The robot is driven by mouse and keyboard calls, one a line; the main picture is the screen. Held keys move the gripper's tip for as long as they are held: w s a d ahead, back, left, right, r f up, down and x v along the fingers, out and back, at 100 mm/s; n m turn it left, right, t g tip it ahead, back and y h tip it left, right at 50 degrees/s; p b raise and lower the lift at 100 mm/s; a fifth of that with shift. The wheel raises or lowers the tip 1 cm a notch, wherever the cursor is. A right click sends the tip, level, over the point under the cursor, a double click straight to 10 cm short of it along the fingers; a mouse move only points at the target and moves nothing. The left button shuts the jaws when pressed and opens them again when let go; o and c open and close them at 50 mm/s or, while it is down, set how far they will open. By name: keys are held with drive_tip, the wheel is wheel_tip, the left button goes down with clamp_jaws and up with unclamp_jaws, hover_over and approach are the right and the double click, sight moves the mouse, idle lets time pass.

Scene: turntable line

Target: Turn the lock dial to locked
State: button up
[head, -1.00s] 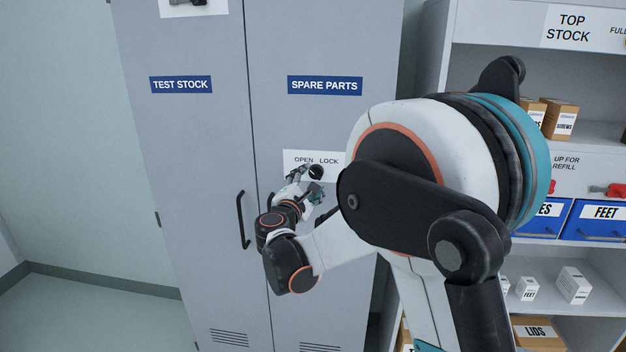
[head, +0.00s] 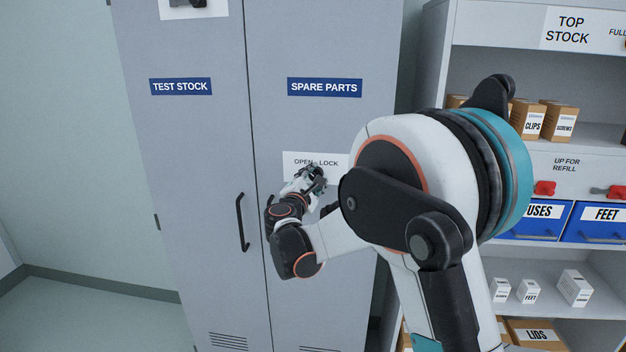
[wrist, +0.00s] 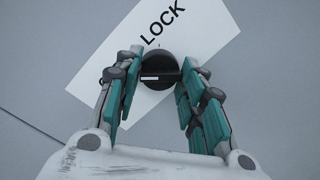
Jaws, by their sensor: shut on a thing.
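The lock dial (wrist: 160,68) is a round black knob with a white mark, on a white label plate (wrist: 212,32) on the cabinet door. In the wrist view the mark lies about level, left of the knob's middle. The word LOCK shows above the knob, slanted; OPEN does not show there. My gripper (wrist: 158,78) has its teal-padded fingers on both sides of the dial, shut on it. In the head view my gripper (head: 316,176) covers most of the dial, below the OPEN and LOCK words on the plate (head: 296,158).
The dial is on the SPARE PARTS door (head: 325,120) of a grey cabinet; a black vertical handle (head: 242,222) is left of my gripper. Shelves (head: 490,130) with boxes and blue bins (head: 595,222) stand at right. The floor at left is clear.

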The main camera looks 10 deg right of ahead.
drive_tip(key=shift+m, duration=0.4)
drive_tip(key=m, duration=0.3)
drive_tip(key=shift+r+m, duration=0.15)
drive_tip(key=shift+m, duration=0.15)
drive_tip(key=m+y, duration=0.1)
drive_tip(key=m, duration=0.3)
drive_tip(key=shift+g+p, duration=0.4)
drive_tip(key=m+y, duration=0.1)
drive_tip(key=m, duration=0.3)
drive_tip(key=shift+d+r, duration=0.1)
drive_tip(key=m, duration=0.3)
drive_tip(key=shift+d+m+y, duration=0.1)
drive_tip(key=shift+m+y, duration=0.2)
drive_tip(key=shift+y, duration=0.1)
drive_tip(key=o, duration=1)
